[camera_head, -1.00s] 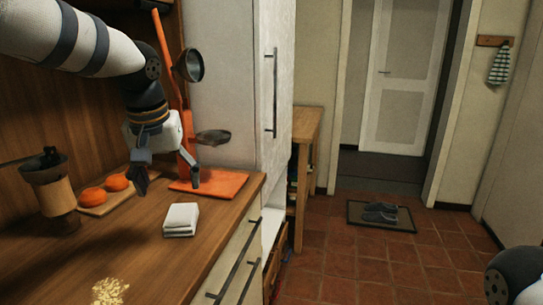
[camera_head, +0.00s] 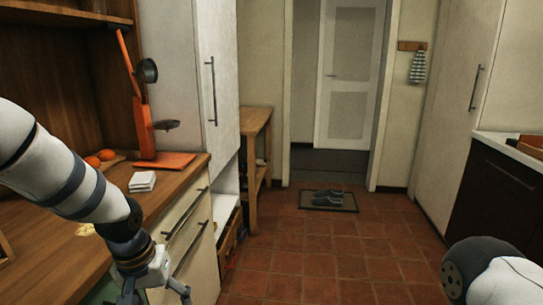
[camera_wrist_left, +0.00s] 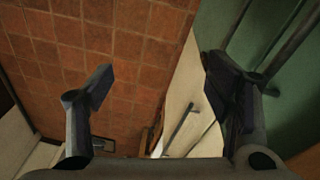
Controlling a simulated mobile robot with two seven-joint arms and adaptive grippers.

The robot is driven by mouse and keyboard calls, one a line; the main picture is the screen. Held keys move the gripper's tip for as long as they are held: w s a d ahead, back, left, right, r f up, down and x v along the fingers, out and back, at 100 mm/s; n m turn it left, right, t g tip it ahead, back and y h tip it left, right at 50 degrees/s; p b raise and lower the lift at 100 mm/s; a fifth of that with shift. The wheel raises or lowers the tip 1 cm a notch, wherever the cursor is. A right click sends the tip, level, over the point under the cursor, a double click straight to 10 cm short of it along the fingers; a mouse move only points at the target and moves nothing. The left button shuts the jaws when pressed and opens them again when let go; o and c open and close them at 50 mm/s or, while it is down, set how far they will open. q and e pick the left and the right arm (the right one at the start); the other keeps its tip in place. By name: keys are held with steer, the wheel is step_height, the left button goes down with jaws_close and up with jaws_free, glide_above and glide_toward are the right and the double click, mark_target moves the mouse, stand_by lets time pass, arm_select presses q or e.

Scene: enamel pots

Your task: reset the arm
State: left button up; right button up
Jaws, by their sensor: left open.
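My left arm comes in from the left in the head view, and its gripper (camera_head: 152,290) hangs low beside the front of the wooden counter (camera_head: 60,240). In the left wrist view the two fingers of this gripper (camera_wrist_left: 160,95) are wide apart with nothing between them. Beyond them are the tiled floor (camera_wrist_left: 100,50) and a pale cabinet front. Part of my right arm shows at the lower right of the head view; its gripper is out of view.
An orange stand (camera_head: 145,125) with metal pans, a white cloth stack (camera_head: 142,181) and oranges (camera_head: 105,155) are on the counter. Drawer handles (camera_head: 185,245) stick out near my left gripper. A mat with slippers (camera_head: 328,199) lies by the door. The middle floor is clear.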

arm_select(q)
steer(key=s+d+f+g, duration=0.2)
steer(key=s+f, duration=1.4)
steer(key=s, duration=0.5)
steer(key=s+a+g, duration=0.1)
steer(key=s, duration=0.8)
steer(key=s+a+f, duration=0.1)
steer(key=s+a, duration=0.1)
steer(key=s, duration=0.7)
steer(key=shift+s+f+m+g+y, duration=0.3)
steer(key=shift+s+m+g+y, duration=0.05)
steer(key=shift+m+g+y, duration=0.05)
steer(key=shift+d, duration=0.1)
